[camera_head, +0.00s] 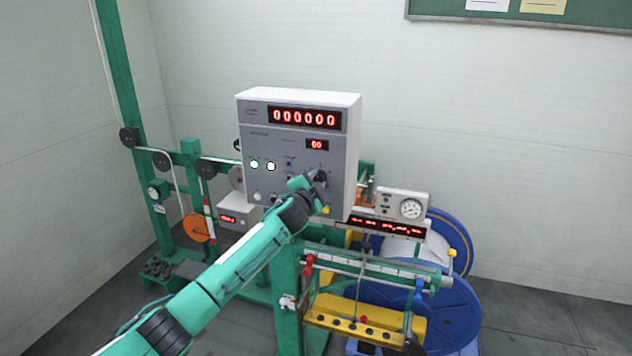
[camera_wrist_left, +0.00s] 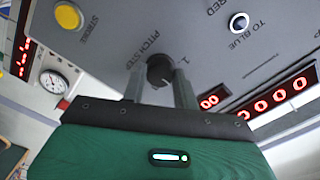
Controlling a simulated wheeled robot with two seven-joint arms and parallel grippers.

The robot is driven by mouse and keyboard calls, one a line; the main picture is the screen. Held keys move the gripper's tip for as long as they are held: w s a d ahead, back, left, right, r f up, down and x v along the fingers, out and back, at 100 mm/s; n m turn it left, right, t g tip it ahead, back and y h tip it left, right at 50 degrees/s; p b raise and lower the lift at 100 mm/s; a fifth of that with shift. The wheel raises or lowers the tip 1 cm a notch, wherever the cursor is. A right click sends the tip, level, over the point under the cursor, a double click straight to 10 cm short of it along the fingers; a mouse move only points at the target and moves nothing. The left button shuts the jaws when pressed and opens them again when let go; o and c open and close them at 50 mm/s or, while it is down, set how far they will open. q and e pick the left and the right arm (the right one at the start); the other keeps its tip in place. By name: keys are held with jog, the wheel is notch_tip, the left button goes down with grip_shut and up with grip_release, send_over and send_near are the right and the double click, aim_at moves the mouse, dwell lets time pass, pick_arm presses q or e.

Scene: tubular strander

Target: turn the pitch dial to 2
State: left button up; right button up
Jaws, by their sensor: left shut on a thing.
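The pitch dial (camera_wrist_left: 160,68) is a round dark knob on the grey front of the control box (camera_head: 298,135). In the left wrist view the words PITCH STEP and a figure 1 are printed near it; where its pointer stands I cannot make out. My left gripper (camera_head: 315,182) is at the lower right of the panel. Its two grey fingers, seen in the left wrist view (camera_wrist_left: 160,80), are shut on the dial from both sides. In the head view the gripper partly hides the dial. My right gripper is not in view.
The box has a long red display (camera_head: 304,117) of zeros and a small one (camera_head: 317,145) reading 00. Two lit white buttons (camera_head: 262,165) and a yellow button (camera_wrist_left: 69,15) are on the panel. A gauge box (camera_head: 402,205) and blue reels (camera_head: 450,315) stand to the right.

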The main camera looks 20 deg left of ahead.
pick_arm(q)
jog(key=shift+m, duration=0.3)
jog(key=o, duration=1)
jog(key=shift+c, duration=0.2)
jog(key=s+b, duration=0.4)
jog(key=s, duration=0.9)
jog(key=shift+s+a+b, duration=0.25)
jog(key=shift+s+b, duration=0.1)
jog(key=shift+s, duration=0.05)
